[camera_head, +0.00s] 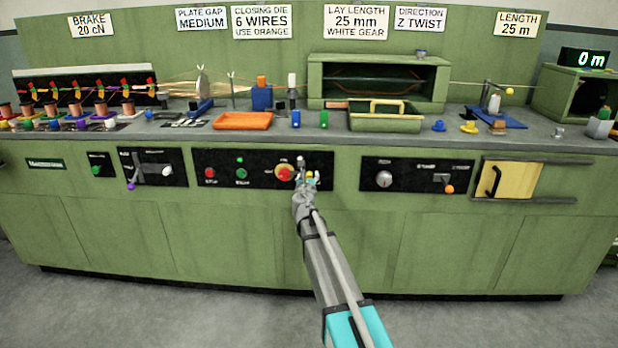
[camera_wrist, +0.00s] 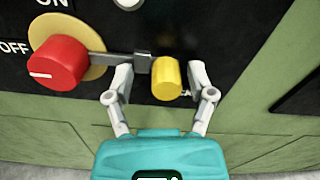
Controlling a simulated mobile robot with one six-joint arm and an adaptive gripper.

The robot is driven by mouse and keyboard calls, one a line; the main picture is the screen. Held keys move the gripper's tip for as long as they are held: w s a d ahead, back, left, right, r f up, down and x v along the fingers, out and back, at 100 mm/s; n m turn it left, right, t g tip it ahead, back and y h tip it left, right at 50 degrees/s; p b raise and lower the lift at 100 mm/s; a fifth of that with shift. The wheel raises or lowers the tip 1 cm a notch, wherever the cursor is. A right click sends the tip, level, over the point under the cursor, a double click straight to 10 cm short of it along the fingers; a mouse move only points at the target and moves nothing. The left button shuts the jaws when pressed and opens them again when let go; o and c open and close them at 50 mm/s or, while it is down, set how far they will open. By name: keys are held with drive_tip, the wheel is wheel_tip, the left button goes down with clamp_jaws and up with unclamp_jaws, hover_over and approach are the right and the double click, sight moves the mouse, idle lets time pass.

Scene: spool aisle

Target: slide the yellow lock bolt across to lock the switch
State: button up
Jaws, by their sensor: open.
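The yellow lock bolt (camera_wrist: 166,78) is a short yellow cylinder on a grey bar, right of the red rotary switch (camera_wrist: 57,63) on its yellow disc. The switch's white mark points left, near the OFF label. The grey bar reaches from the bolt to the edge of the disc. My gripper (camera_wrist: 160,85) is open, with one finger on each side of the yellow bolt; I cannot tell whether either finger touches it. In the head view my gripper (camera_head: 307,184) is at the black switch panel, right of the red switch (camera_head: 285,173), and largely hides the bolt.
The black panel (camera_head: 220,168) also carries a red and a green button. A panel with a grey knob and an orange-tipped lever (camera_head: 449,189) is to the right. An orange tray (camera_head: 243,120) is on the bench above. The floor in front is clear.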

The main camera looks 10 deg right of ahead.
drive_tip(key=v, duration=1.2)
idle(0.3)
drive_tip(key=s+d+f+m+g+h, duration=0.1)
drive_tip(key=s+d+f+m+g, duration=0.5)
drive_tip(key=m, duration=0.5)
drive_tip(key=s+d+f+m+g+h, duration=0.1)
drive_tip(key=s+f+m+g+h, duration=0.2)
drive_tip(key=s+m, duration=0.55)
drive_tip(key=s+a+f+m+g+y, duration=0.4)
drive_tip(key=s+f+m+y, duration=0.1)
drive_tip(key=s+m, duration=0.3)
drive_tip(key=s+a+f+m+g+y, duration=0.4)
drive_tip(key=s+a+m+g, duration=0.1)
drive_tip(key=s+m, duration=0.35)
wheel_tip(320, 180, up, 38)
drive_tip(key=n+p, duration=0.1)
drive_tip(key=p, duration=3.7)
drive_tip(key=shift+d+f+t, duration=0.2)
drive_tip(key=shift+d+t, duration=0.1)
